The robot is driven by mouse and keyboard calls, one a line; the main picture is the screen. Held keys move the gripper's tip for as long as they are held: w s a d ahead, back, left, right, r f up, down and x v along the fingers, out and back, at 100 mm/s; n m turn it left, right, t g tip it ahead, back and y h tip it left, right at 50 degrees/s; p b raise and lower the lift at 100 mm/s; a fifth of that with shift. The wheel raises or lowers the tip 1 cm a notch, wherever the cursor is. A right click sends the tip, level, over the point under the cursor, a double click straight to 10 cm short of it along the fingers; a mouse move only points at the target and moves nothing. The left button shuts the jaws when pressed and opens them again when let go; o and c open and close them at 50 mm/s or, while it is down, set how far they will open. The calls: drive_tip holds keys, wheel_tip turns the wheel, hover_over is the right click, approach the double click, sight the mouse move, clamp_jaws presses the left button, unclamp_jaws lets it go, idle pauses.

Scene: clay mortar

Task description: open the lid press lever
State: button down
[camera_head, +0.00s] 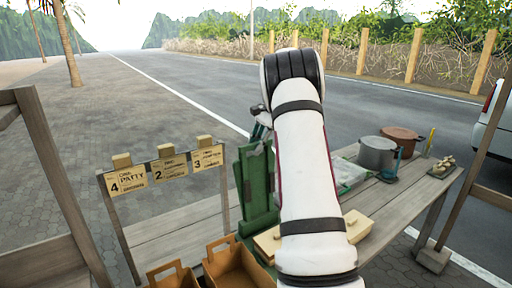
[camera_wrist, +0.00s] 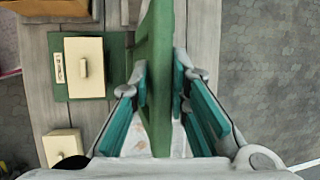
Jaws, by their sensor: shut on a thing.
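The green press lever (camera_wrist: 155,75) stands as a long narrow bar between the two teal-padded fingers of my gripper (camera_wrist: 160,85) in the wrist view. The gripper is shut on it. In the head view, a tall green upright part of the press (camera_head: 258,190) rises from the wooden table just left of my white arm, and my gripper (camera_head: 262,125) is mostly hidden behind the arm near its top. A green base plate (camera_wrist: 115,65) with a cream block (camera_wrist: 84,68) on it lies left of the lever in the wrist view.
Brown open boxes (camera_head: 238,270) stand at the table's front. Signs with numbers (camera_head: 165,168) stand at left. A grey pot (camera_head: 376,154), a brown pot (camera_head: 402,140) and a small tray (camera_head: 442,168) are at the table's right. Another cream block (camera_wrist: 62,148) lies at lower left in the wrist view.

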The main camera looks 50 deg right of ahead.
drive_tip(key=shift+w+r, duration=0.1)
drive_tip(key=c, duration=1.6)
unclamp_jaws()
drive_tip(key=v, duration=1.2)
drive_tip(key=shift+a, duration=0.1)
